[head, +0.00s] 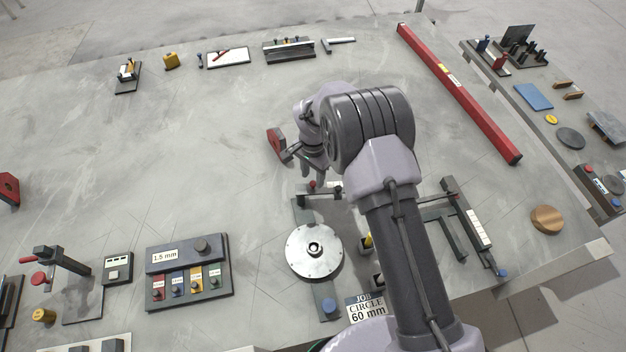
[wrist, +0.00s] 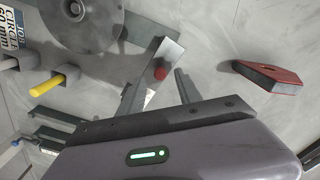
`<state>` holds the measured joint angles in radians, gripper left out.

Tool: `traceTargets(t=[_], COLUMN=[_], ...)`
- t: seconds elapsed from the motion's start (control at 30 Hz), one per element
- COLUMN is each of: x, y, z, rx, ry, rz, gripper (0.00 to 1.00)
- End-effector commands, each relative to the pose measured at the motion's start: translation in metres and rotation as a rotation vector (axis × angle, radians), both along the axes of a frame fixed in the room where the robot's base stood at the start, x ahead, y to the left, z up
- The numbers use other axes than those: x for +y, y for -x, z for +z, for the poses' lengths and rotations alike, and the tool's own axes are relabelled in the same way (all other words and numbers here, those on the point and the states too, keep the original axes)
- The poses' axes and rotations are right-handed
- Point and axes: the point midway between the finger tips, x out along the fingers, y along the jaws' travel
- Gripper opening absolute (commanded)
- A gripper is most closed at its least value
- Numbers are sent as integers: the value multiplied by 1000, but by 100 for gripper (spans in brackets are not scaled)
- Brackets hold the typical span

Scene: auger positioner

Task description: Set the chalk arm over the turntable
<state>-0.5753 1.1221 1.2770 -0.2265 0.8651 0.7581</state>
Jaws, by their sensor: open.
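The turntable (head: 314,252) is a round grey metal disc with a dark centre hub, on a dark base strip. Its edge also shows at upper left in the wrist view (wrist: 85,32). A dark bar with a red knob (wrist: 161,72), which looks like the chalk arm (head: 322,194), lies beyond the disc, apart from its face; my arm partly hides it. My gripper (head: 311,172) is open, close to this bar. In the wrist view the red knob appears between the open fingers (wrist: 158,88), with no visible grip on it.
A yellow stick (wrist: 47,86) stands in a grey holder beside the turntable. A "JOB CIRCLE 60 mm" card (head: 366,308) lies near it. A red-and-dark block (head: 276,146) is left of my gripper. A "1.5 mm" panel (head: 187,271) sits left. The table's middle is clear.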

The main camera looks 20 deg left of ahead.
Motion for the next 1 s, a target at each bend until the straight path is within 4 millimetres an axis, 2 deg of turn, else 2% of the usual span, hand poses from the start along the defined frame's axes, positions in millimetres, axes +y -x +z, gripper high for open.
traceTargets(t=[0.03,0.2,0.47,0.7,1.0], x=[0,0,0,0,0], y=[0,0,0,0,0], z=[-9,-23,-25,-24,-24], rx=[1,0,0,0,0], ry=[1,0,-1,-1,-1], rz=[0,0,0,0,0], gripper=[41,41,41,0,0])
